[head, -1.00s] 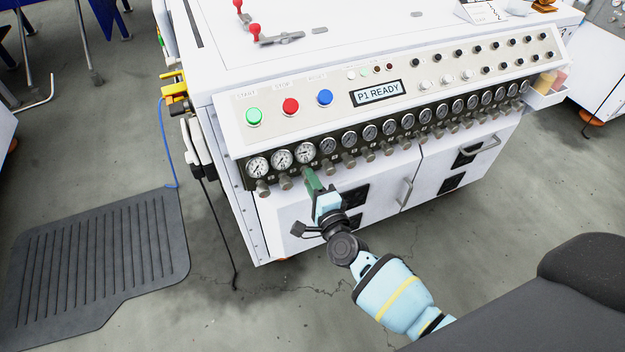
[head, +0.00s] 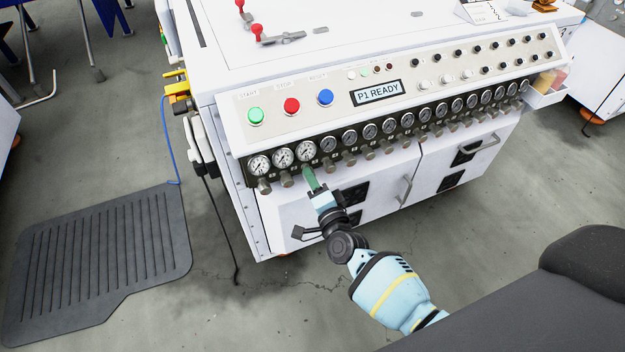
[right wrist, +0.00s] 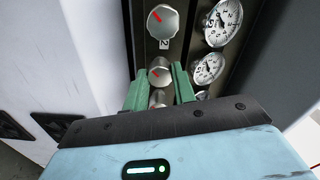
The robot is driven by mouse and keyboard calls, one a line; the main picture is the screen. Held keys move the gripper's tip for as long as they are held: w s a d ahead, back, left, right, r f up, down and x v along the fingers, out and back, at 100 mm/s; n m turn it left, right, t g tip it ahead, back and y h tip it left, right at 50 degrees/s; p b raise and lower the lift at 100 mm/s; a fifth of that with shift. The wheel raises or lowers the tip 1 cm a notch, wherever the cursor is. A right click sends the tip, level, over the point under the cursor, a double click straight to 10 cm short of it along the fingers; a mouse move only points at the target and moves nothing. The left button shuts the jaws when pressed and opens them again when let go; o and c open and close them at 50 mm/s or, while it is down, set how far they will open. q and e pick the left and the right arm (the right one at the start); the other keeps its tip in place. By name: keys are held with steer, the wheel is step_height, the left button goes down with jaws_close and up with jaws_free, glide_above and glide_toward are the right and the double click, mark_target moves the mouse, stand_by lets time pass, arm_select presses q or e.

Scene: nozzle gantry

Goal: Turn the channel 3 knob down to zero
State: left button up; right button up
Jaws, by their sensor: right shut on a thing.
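The channel 3 knob (right wrist: 160,74) is a small silver cylinder with a red pointer mark on its face. It sits between the two green fingers of my right gripper (right wrist: 158,80), which is shut on it. In the head view my right gripper (head: 310,177) reaches up to the row under the gauges, below the third gauge (head: 306,151), and hides this knob. The knob marked 2 (right wrist: 162,21) is beside it, also with a red mark. The adjacent dial (right wrist: 208,68) shows in the right wrist view, but its reading is too small to tell. My left gripper is not in view.
Neighbouring knobs (head: 287,181) stand close on both sides of my right gripper. Green, red and blue buttons and a display reading "P1 READY" (head: 379,92) are above. A door handle (head: 405,189) sticks out lower right. A black mat (head: 95,262) lies on the left.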

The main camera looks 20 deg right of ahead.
steer(key=o, duration=0.9)
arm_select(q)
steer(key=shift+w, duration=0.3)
arm_select(e)
steer(key=shift+o, duration=0.4)
arm_select(q)
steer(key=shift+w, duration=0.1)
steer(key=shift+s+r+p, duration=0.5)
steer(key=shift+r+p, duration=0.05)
steer(key=shift+p, duration=0.1)
arm_select(e)
steer(key=s, duration=0.8)
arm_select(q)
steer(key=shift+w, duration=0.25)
arm_select(e)
steer(key=shift+w+d, duration=0.1)
